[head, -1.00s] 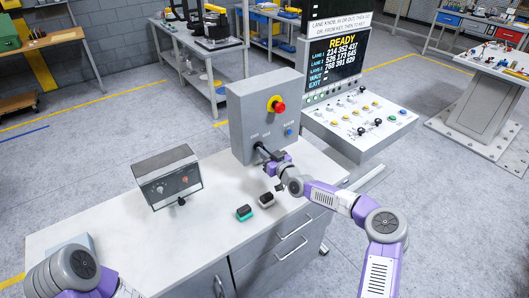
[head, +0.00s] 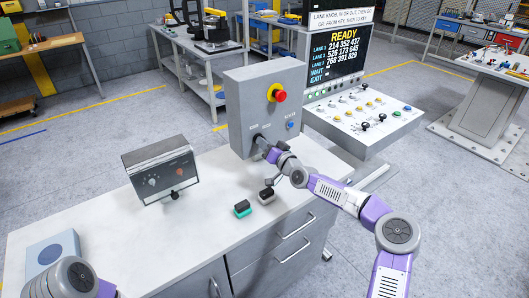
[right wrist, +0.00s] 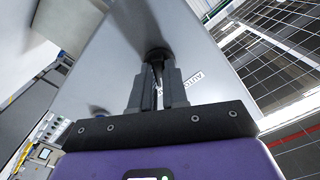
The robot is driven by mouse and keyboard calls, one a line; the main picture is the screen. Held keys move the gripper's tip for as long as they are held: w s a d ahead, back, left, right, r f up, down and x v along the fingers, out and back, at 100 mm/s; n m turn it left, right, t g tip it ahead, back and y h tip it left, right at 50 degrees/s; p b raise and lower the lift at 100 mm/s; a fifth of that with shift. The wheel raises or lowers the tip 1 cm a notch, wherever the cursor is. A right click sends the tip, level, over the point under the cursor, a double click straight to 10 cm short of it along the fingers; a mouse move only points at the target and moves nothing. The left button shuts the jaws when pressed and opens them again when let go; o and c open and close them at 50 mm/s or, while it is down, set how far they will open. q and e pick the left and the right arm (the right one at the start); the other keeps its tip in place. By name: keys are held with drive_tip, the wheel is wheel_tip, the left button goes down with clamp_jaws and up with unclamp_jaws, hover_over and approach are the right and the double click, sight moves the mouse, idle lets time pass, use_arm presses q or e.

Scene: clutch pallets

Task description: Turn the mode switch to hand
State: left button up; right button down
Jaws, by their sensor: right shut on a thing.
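The mode switch is a dark knob low on the front of the grey control box (head: 250,98). In the head view my right gripper (head: 263,143) is at the knob and hides most of it. In the right wrist view, the fingers of my right gripper (right wrist: 158,88) are shut on the dark knob (right wrist: 157,56), close to the box face. A label, partly covered and seemingly reading AUTO, lies just right of the fingers there. The knob's exact setting cannot be told. My left gripper is out of view; only part of the left arm shows at the lower left.
The box also bears a red button (head: 280,97) on yellow and a blue button (head: 291,125). A smaller meter box (head: 161,172), a green-and-black block (head: 242,209) and a dark block (head: 266,195) stand on the white bench (head: 98,222). A sloped console (head: 365,118) stands behind, right.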

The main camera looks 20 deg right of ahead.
drive_tip(key=shift+m+b, duration=1.7)
drive_tip(key=shift+m, duration=0.8)
drive_tip(key=c, duration=1.1)
unclamp_jaws()
drive_tip(key=shift+c, duration=0.2)
drive_tip(key=v, duration=0.7)
drive_tip(key=shift+s, duration=0.3)
drive_tip(key=shift+d, duration=0.1)
